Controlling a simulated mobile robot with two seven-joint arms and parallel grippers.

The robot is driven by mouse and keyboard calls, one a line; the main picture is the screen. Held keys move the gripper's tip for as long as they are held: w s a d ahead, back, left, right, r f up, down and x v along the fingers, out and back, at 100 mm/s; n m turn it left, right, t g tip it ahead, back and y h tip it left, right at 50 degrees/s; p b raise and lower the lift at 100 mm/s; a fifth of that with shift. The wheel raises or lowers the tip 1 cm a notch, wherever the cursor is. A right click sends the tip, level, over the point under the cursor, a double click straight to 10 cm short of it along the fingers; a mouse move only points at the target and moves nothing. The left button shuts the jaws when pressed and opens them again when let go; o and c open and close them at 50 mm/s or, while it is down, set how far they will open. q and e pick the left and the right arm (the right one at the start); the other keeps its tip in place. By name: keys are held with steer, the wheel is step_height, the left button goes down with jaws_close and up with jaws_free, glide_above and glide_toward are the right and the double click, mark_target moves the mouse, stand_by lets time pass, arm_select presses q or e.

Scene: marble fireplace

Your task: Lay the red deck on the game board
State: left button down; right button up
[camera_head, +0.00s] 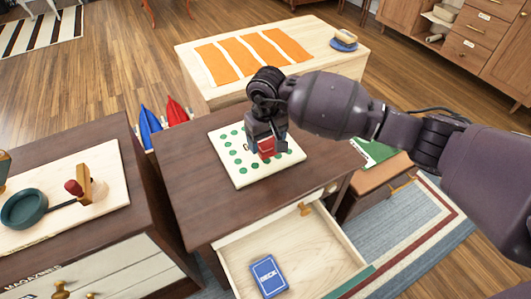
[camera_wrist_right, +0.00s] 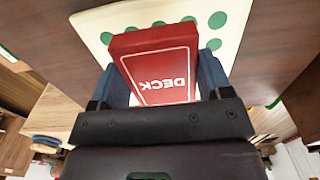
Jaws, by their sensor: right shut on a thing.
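The red deck (camera_wrist_right: 158,60) is between the fingers of my right gripper (camera_head: 265,147), which is shut on it. In the head view the red deck (camera_head: 267,148) shows as a small red patch below the fingers. The game board (camera_head: 246,178), white with green dots, lies on the dark brown cabinet top. The deck is over the board; I cannot tell whether it touches it. In the right wrist view the game board (camera_wrist_right: 240,48) shows behind the deck. My left gripper is not in view.
Below the cabinet top (camera_head: 188,180) an open drawer (camera_head: 320,250) holds a blue deck (camera_head: 268,276). A table with orange strips (camera_head: 262,50) stands behind. At left, another cabinet carries a board with a green pan (camera_head: 24,208) and a wooden stamp-like object (camera_head: 88,185).

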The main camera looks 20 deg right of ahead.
mark_target(266, 161)
step_height(266, 161, down, 4)
steer(key=shift+s+f+b, duration=0.1)
steer(key=shift+f+b, duration=0.15)
steer(key=shift+b, duration=0.35)
steer(key=shift+f, duration=0.65)
steer(key=shift+r, duration=0.2)
steer(key=shift+f, duration=0.15)
steer(key=o, duration=1)
steer(key=shift+c, duration=0.2)
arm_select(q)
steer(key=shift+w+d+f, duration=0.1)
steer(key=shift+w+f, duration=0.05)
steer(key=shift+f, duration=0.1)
